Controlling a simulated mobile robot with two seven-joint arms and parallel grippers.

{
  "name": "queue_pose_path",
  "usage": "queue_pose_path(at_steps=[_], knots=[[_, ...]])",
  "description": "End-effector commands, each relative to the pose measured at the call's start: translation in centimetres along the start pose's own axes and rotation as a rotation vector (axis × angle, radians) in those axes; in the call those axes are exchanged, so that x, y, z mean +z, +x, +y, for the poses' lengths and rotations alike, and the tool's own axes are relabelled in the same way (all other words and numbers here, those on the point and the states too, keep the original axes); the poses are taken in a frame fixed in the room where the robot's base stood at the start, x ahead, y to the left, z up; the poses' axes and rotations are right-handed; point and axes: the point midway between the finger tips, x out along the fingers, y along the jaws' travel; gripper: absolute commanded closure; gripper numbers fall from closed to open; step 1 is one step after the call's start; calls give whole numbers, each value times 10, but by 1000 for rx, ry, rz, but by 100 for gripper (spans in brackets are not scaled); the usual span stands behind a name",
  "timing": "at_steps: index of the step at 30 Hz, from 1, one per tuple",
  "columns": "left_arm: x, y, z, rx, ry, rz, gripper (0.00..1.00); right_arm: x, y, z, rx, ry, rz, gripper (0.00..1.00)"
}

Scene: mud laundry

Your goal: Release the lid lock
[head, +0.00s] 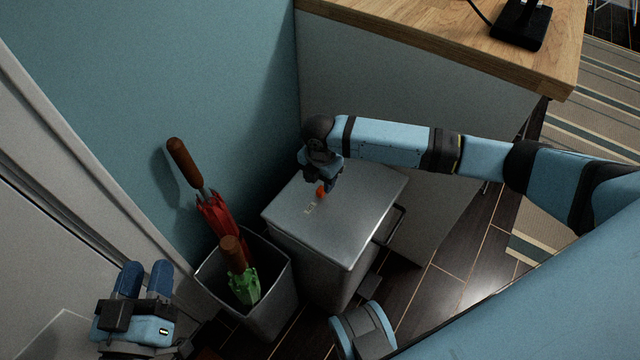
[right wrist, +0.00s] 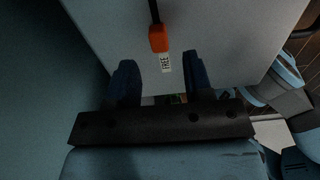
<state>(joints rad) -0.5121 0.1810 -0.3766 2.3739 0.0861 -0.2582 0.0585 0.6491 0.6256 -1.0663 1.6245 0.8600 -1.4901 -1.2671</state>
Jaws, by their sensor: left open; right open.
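A grey metal bin with a flat lid (head: 360,215) stands in the corner by the wall. A small orange lock tab (head: 320,191) is on the lid, near its left part, with small marks beside it. My right gripper (head: 319,185) is over the lid, pointing down, open and empty. My left gripper (head: 146,268) is open and empty at lower left, away from the bin.
An open grey holder (head: 283,312) with a red umbrella (head: 214,220) and a green umbrella (head: 244,285) stands left of the bin. A wooden counter (head: 440,35) is behind to the right. A black bar (head: 398,222) is at the bin's right side.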

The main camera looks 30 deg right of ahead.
Motion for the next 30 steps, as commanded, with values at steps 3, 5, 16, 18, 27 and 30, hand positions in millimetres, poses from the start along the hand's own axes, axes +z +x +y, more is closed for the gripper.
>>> queue_pose_path(at_steps=[3, 5, 16, 18, 27, 30], knots=[[10, -4, -8, -32, 12, -84, 57, 0, -35, 1, 3, -1, -1, 53], [17, -6, -12, -47, 17, -125, 57, 0, -48, 1, 3, 0, -1, 53], [46, -18, -25, -93, 36, -265, 57, -1, -92, 0, 1, 0, 0, 53], [47, -18, -26, -94, 37, -270, 57, -1, -93, 0, 0, 0, 1, 53], [47, -19, -26, -94, 38, -271, 57, -1, -92, 0, 0, 0, 1, 53], [47, -19, -26, -94, 38, -271, 57, -1, -92, 0, 0, 0, 1, 53]])
